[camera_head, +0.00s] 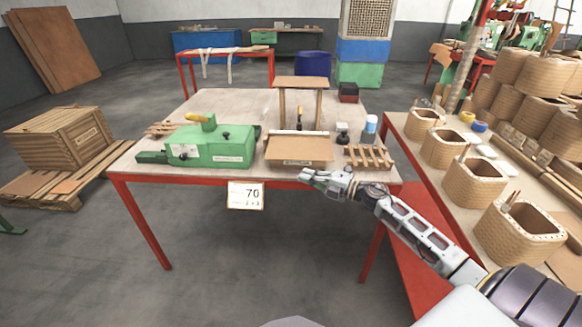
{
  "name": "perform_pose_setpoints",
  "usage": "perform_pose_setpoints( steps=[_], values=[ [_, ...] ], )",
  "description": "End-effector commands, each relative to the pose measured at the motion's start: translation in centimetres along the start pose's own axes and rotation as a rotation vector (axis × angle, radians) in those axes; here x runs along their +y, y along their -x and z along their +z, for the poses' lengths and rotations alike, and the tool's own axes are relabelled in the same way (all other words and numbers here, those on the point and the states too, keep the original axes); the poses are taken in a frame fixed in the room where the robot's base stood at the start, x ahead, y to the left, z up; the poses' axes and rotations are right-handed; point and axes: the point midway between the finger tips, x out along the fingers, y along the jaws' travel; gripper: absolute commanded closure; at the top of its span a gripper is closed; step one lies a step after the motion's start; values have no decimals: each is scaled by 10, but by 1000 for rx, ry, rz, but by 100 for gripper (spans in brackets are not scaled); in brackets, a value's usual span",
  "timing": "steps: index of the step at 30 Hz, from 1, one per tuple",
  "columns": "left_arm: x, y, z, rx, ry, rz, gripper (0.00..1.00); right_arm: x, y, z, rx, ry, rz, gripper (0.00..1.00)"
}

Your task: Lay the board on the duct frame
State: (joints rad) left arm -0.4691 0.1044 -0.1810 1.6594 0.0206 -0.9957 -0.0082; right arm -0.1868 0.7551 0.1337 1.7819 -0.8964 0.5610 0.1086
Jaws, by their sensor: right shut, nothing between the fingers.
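A flat brown board (299,149) lies near the front edge of the work table, with a pale strip along its far side and a small label at its front. A slatted wooden frame (368,157), which looks like the duct frame, lies to its right, apart from it. No board lies on its slats. My right gripper (304,174) is shut and empty, just in front of the board's front edge; I cannot tell if it touches. My left gripper is not in view.
A green machine (211,146) stands left of the board. A small wooden stand (301,83) rises behind it. The table's back left is clear.

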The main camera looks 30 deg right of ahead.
Motion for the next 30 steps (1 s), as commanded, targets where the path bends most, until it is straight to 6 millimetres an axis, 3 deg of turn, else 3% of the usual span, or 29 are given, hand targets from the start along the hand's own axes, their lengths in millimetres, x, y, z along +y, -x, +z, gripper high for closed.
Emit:
perform_pose_setpoints(
  steps=[10,21,30],
  values=[
    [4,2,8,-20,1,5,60,0,-25,0,0,1,1,100],
    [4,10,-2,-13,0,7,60,1,-51,0,1,1,2,100],
    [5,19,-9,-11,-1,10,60,0,-64,14,-1,1,1,100]
  ],
)
